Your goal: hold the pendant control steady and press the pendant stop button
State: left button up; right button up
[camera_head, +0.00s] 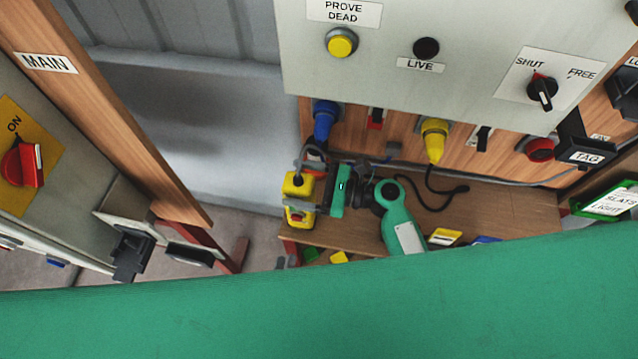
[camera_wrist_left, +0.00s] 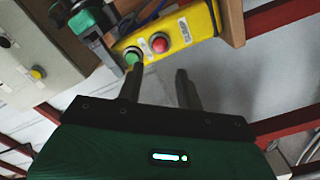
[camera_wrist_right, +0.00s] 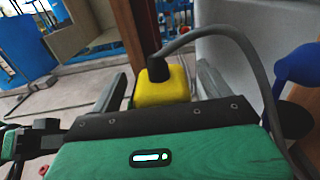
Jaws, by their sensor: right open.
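The yellow pendant control (camera_head: 299,186) hangs from a grey cable at the left end of the wooden shelf. My right gripper (camera_head: 303,186) is around its upper part from the right, jaws apart. In the right wrist view the pendant (camera_wrist_right: 163,86) sits between the open fingers (camera_wrist_right: 158,85); I cannot tell whether they touch it. In the left wrist view the pendant (camera_wrist_left: 205,22) shows a red button (camera_wrist_left: 159,43) and a green button (camera_wrist_left: 132,56). My left gripper (camera_wrist_left: 157,82) points at it, apart from the buttons, fingers parted and empty. The left gripper is mostly hidden in the head view.
The control panel (camera_head: 400,80) stands above the shelf (camera_head: 500,205), with blue (camera_head: 325,118) and yellow (camera_head: 433,135) plugs below it. A MAIN post (camera_head: 110,110) and switch box stand left. My green arm covers the foreground.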

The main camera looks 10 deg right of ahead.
jog(key=shift+w+a, duration=0.1)
jog(key=shift+a, duration=0.2)
jog(key=c, duration=1.2)
pick_arm(q)
jog(key=shift+c, duration=1)
pick_arm(e)
jog(key=shift+c, duration=0.7)
pick_arm(q)
grip_shut()
